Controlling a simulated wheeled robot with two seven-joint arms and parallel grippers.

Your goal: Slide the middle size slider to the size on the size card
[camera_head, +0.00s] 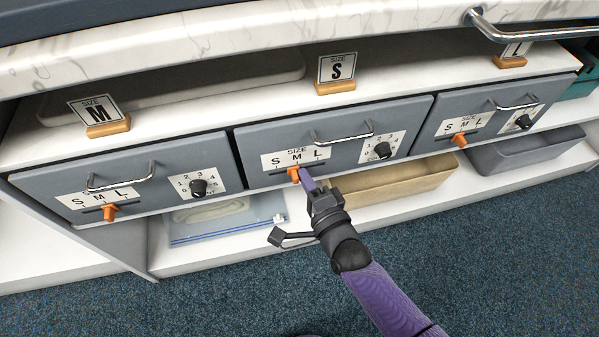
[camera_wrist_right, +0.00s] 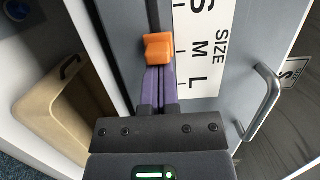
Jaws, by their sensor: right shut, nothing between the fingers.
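The middle size slider is an orange knob (camera_head: 294,174) on the middle drawer front, below its S-M-L scale (camera_head: 297,158), at about the M mark. The size card (camera_head: 337,68) standing above this drawer reads S. My right gripper (camera_head: 308,183) is shut and empty, its purple fingertips close against the L side of the knob. In the right wrist view, the orange knob (camera_wrist_right: 157,46) lies level with the M, right ahead of the closed fingers (camera_wrist_right: 159,85); whether they touch is hard to tell. My left gripper is not in view.
Left (camera_head: 108,212) and right (camera_head: 459,140) sliders sit on neighbouring drawers, with an M card (camera_head: 99,114) above the left one. A metal handle (camera_head: 343,135) and black dial (camera_head: 382,150) sit right of the middle slider. A tan bin (camera_head: 400,180) stands below.

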